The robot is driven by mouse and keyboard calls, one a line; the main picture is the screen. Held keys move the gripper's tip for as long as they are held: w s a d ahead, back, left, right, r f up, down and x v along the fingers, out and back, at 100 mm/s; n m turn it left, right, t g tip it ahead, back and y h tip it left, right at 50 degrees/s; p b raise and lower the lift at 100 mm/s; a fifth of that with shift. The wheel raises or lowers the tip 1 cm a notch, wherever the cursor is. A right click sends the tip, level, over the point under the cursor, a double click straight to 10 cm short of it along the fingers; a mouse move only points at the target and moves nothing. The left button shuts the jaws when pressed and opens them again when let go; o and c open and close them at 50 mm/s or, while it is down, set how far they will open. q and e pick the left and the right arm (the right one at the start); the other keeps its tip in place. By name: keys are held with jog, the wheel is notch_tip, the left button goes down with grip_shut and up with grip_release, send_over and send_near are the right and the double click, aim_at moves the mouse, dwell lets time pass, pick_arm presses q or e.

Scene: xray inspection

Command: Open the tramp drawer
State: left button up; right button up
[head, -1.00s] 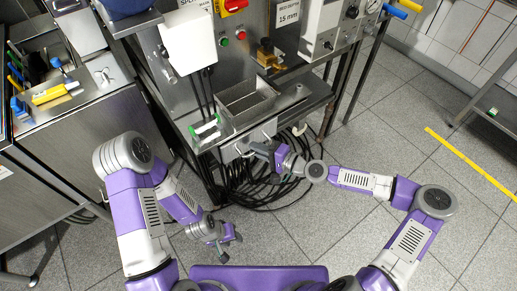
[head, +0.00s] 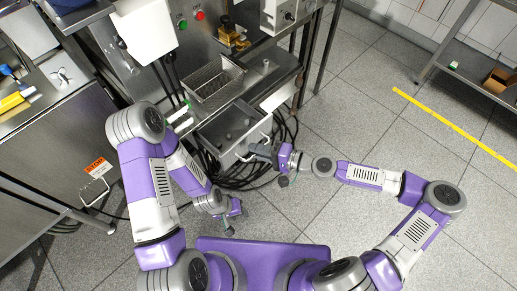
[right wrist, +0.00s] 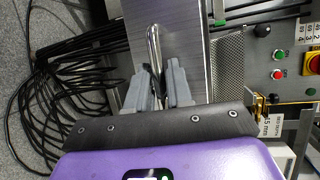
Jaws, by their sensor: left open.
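A grey metal drawer (head: 227,127) stands pulled out below the machine's shelf in the head view. A few small dark pieces lie in it. My right gripper (head: 262,152) is at its front, on the bar handle. In the right wrist view the handle (right wrist: 153,42) runs between the two fingers of the right gripper (right wrist: 158,82), which look closed around it. The drawer front (right wrist: 183,35) fills the area behind them. No label is readable on it. My left gripper (head: 232,212) is open and empty, low over the floor, apart from the drawer.
An empty metal tray (head: 214,82) rests on the shelf above. Black cables (head: 240,178) lie coiled under the machine. A steel cabinet (head: 60,140) stands at left; floor at right is clear.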

jog(key=shift+o, duration=1.2)
jog(key=shift+d, duration=0.15)
jog(key=p+v, duration=0.1)
jog(key=v, duration=0.6)
jog(key=shift+s+p, duration=0.15)
jog(key=shift+p, duration=0.2)
jog(key=shift+d+r, duration=0.1)
jog(key=shift+d, duration=0.05)
